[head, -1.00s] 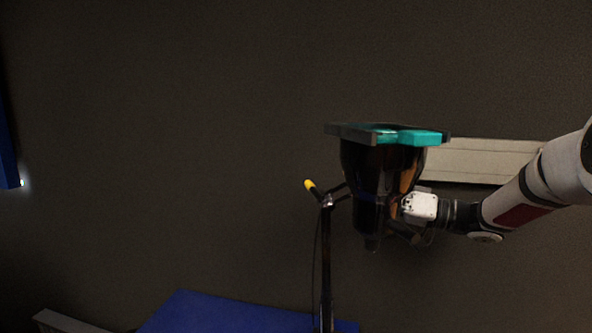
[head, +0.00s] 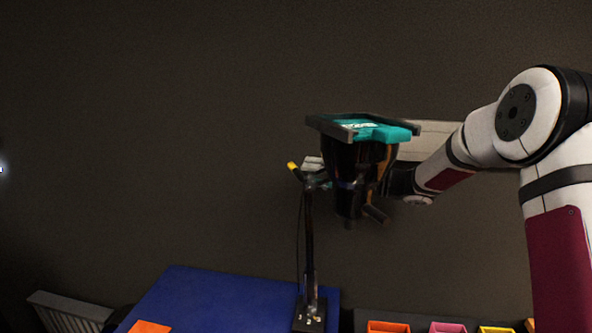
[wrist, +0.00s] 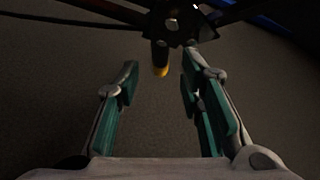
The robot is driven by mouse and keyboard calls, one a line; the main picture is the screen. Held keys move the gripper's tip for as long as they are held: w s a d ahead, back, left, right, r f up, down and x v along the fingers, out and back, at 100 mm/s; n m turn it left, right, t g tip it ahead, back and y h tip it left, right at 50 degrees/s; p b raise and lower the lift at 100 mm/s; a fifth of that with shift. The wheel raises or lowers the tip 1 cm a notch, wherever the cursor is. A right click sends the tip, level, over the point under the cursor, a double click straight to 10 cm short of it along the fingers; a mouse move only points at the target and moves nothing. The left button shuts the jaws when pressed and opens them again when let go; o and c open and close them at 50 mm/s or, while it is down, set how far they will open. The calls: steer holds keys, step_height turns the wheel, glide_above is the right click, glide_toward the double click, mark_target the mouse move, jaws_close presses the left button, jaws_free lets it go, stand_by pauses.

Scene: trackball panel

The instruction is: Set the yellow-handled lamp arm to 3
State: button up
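The lamp arm's handle (head: 292,165) is a short dark rod with a yellow tip, at the top left of a black post (head: 309,240). In the wrist view its yellow tip (wrist: 161,71) lies beyond and between my fingertips, slightly towards the right finger. My gripper (wrist: 158,78) is open, with teal pads apart and nothing visibly held. In the head view my wrist passes behind the black lamp head (head: 352,180), and the fingers are not clear there. Contact with the handle cannot be told. No scale or number is readable.
The lamp head carries a teal and grey top (head: 372,132), close to my arm. The post stands on a blue surface (head: 220,295). Orange (head: 388,327), pink (head: 447,328) and yellow (head: 496,329) bins line the bottom edge. A grey radiator (head: 65,313) is at lower left. The air left of the handle is clear.

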mark_target(296, 168)
steer(key=shift+p+x, duration=0.3)
steer(key=shift+x, duration=2.1)
jaws_close()
